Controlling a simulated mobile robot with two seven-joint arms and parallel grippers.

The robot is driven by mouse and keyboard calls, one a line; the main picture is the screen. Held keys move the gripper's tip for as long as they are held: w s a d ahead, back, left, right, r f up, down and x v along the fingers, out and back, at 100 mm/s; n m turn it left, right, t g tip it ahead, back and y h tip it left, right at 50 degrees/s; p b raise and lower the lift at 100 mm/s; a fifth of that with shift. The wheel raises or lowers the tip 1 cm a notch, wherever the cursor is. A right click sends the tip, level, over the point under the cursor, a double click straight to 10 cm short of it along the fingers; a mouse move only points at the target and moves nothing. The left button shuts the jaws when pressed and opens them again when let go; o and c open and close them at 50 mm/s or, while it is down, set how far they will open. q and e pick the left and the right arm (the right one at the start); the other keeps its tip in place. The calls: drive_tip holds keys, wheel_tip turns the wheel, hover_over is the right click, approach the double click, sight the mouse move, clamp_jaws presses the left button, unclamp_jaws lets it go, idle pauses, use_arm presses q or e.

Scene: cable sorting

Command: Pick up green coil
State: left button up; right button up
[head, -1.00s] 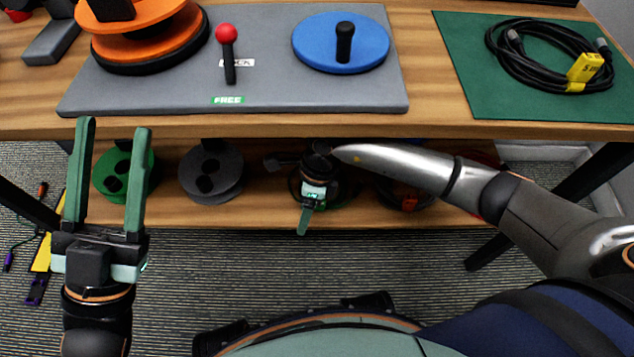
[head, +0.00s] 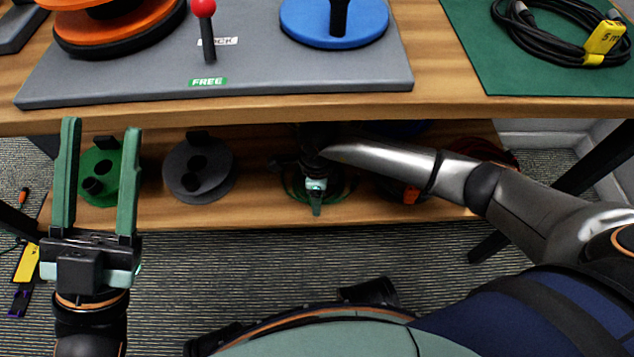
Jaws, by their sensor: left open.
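My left gripper (head: 101,126) is open and empty at the left, its two green fingers pointing up the picture. A green reel (head: 106,168) with black knobs shows between and behind the fingers, on the lower shelf; I cannot tell how far in front of it they are. My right gripper (head: 316,200) is over the middle of that shelf, seen nearly end-on, so its jaw opening does not show. A dark green coil (head: 332,188) lies on the shelf around and beneath it, largely hidden by the gripper; contact cannot be told.
A grey reel (head: 200,170) stands on the lower shelf (head: 240,212). Dark coils with orange parts (head: 411,194) lie right of my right gripper. The tabletop edge (head: 250,111) overhangs the shelf. Above are a grey board (head: 120,92), a blue disc (head: 300,25) and a black cable (head: 545,42) on a green mat (head: 480,60).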

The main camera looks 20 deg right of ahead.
clamp_jaws()
idle(0.4)
